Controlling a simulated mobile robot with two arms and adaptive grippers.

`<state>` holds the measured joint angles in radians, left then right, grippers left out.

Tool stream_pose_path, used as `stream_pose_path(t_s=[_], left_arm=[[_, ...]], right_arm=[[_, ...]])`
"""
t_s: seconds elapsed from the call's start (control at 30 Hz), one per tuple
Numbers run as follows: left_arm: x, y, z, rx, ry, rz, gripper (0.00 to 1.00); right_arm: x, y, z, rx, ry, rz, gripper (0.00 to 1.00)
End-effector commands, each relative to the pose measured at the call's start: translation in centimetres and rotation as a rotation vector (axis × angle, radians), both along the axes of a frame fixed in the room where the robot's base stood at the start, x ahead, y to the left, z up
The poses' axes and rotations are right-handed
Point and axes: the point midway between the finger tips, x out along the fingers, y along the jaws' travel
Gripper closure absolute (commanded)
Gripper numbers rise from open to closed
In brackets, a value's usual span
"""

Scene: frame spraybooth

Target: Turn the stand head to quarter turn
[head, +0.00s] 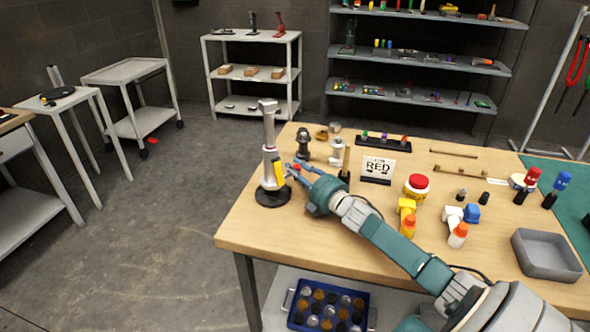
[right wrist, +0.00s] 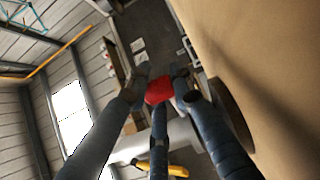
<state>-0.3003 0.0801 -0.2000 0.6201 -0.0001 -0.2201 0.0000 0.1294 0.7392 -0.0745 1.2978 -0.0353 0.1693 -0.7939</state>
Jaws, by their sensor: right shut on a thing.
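The stand (head: 268,140) is at the table's left corner, upright, with a round black base, a grey column with a yellow part, and a grey head (head: 267,104) on top. My right gripper (head: 292,169) is beside the column at mid-height, well below the head. In the right wrist view its dark fingers (right wrist: 158,88) are shut around a small red piece (right wrist: 157,93); a red spot also shows by the fingertips in the head view. The piece looks like part of the stand, but its joint is hidden. My left gripper is not in view.
The wooden table (head: 300,236) holds a "RED" sign (head: 378,168), spray bottles (head: 408,220), a grey tray (head: 546,255) and dark fittings (head: 303,142) behind my gripper. A blue crate (head: 326,306) is on the shelf below.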

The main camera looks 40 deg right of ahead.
Motion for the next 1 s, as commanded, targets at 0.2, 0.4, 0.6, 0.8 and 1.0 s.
stream_pose_path(t_s=[0.2,0.4,0.6,0.8,1.0], left_arm=[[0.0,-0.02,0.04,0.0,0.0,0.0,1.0],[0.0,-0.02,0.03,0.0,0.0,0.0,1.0],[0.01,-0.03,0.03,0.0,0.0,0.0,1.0],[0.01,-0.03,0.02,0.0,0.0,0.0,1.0],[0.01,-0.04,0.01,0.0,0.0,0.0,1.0]], right_arm=[[0.18,-0.32,0.91,-0.001,-0.014,-0.003,1.0],[0.18,-0.32,0.92,-0.001,-0.014,-0.003,1.0],[0.19,-0.31,0.92,-0.001,-0.014,-0.003,1.0],[0.19,-0.31,0.9,-0.001,-0.014,-0.003,0.64],[0.11,-0.18,0.49,-0.001,-0.007,-0.002,0.55]])
